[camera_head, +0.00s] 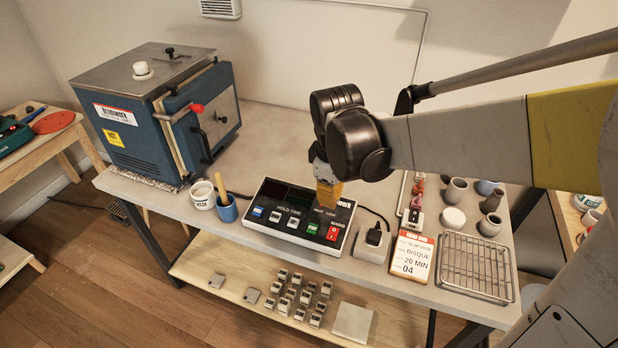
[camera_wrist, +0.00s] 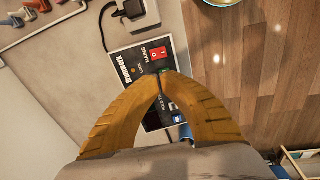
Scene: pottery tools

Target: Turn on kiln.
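The kiln (camera_head: 138,112) is a blue box with a grey metal top, standing at the left end of the table. Its front door carries a red knob (camera_head: 197,108) and a dark handle. The black control box (camera_head: 262,193) sits at mid-table with a row of buttons, a green button (camera_head: 332,233) and a red switch marked 0/I near its right end. The red switch also shows in the wrist view (camera_wrist: 158,53), just beyond my fingertips. My gripper (camera_wrist: 160,78) is shut and empty, its yellow fingers meeting at the tips over the control box. Fingers hide part of the box's face and display.
A power plug block (camera_head: 372,243) is right of the control box. A white cup (camera_head: 203,196) and blue cup (camera_head: 227,210) holding a handled tool stand left.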

